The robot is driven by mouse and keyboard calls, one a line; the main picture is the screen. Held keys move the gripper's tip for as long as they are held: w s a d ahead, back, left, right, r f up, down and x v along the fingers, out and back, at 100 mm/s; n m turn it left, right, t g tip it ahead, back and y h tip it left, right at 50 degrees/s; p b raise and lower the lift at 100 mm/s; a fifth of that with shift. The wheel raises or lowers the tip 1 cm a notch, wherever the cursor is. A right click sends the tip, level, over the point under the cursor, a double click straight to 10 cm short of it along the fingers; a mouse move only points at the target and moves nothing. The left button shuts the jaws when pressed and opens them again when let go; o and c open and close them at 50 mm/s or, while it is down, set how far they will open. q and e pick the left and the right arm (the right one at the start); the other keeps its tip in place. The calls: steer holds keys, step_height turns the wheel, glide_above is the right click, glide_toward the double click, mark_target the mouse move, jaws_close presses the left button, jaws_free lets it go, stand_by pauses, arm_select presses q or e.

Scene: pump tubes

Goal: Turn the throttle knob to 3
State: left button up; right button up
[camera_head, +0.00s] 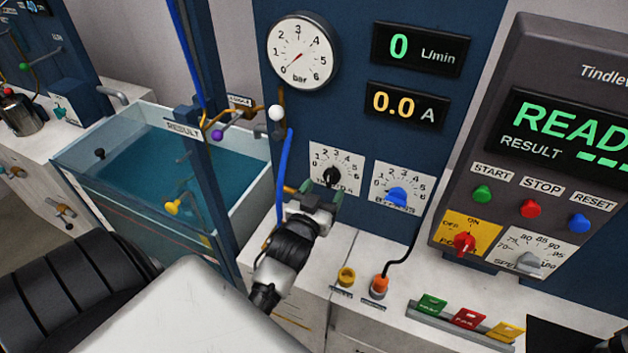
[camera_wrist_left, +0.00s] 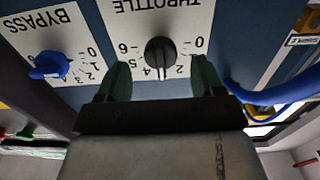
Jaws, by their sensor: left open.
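The throttle knob (camera_head: 331,175) is black and sits on a white dial plate (camera_head: 318,152) on the blue panel. In the left wrist view the throttle knob (camera_wrist_left: 160,52) appears upside down. Its pale pointer lies between the 4 and the 2, about where the 3 belongs; the 3 itself is not readable. My left gripper (camera_head: 314,193) is open in front of the dial. In the left wrist view its green fingers (camera_wrist_left: 162,76) stand either side of the knob, apart from it. My right gripper is not in view.
The bypass dial with its blue knob (camera_head: 397,197) is right of the throttle dial. A blue tube (camera_head: 284,175) runs close on the left, beside the water tank (camera_head: 62,165). A gauge (camera_head: 303,52) reads near 0 above. Orange and yellow sockets (camera_head: 380,284) are below right.

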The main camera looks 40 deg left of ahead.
arm_select(q)
steer(key=b+v, duration=0.1)
steer(key=v, duration=0.5)
steer(key=shift+s, duration=0.2)
steer(key=shift+d, duration=0.1)
